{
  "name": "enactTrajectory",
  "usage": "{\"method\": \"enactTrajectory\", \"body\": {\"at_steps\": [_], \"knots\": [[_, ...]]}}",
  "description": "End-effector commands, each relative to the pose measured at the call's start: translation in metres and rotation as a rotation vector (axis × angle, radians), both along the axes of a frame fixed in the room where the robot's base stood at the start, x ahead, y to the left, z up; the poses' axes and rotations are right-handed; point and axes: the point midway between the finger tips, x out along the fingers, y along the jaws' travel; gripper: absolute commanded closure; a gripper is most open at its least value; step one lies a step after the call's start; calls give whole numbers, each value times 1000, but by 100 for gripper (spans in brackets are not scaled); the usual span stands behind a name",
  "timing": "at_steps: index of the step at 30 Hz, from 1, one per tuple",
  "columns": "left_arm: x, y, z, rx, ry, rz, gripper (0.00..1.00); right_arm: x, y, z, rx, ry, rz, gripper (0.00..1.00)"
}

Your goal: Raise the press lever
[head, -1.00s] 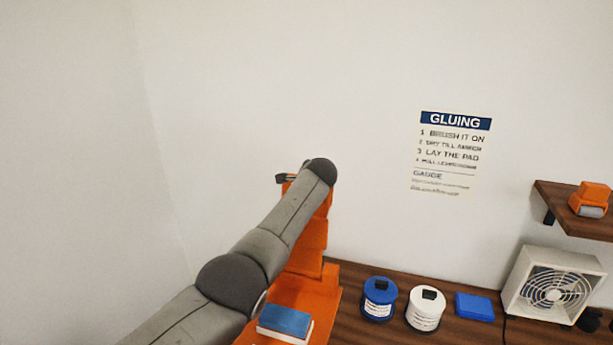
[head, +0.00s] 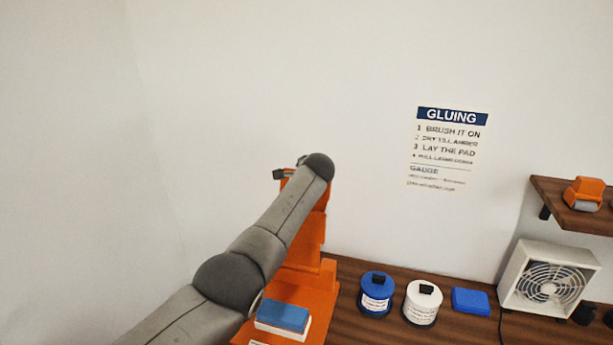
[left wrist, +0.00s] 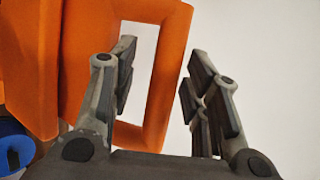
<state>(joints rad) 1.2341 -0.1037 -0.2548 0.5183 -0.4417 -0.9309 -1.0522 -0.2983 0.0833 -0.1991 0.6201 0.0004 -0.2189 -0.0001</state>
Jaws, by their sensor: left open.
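The orange press (head: 311,275) stands on the counter at the lower middle of the head view, largely hidden behind my left arm. In the left wrist view an orange loop-shaped handle (left wrist: 163,85), which looks like the press lever, fills the upper middle. My left gripper (left wrist: 160,95) is open, with the loop's right bar between its fingers as seen there. The left finger overlaps the loop's opening; whether it passes through is unclear. The right finger is outside the loop against the wall. In the head view only a dark bit of this gripper (head: 280,174) shows. My right gripper is out of view.
A blue-and-white pad (head: 284,317) lies on the press base. A blue jar (head: 376,290), a white jar (head: 422,302), a blue block (head: 470,301) and a fan (head: 548,280) stand to the right. A shelf (head: 570,213) holds an orange roller (head: 583,193).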

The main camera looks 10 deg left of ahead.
Motion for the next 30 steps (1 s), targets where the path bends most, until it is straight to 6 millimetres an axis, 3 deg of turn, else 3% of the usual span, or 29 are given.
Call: {"method": "enactTrajectory", "body": {"at_steps": [14,30], "knots": [[-29,-11,18,0,0,0,57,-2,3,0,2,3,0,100],[-80,-32,52,0,2,0,57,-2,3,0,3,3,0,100]]}}
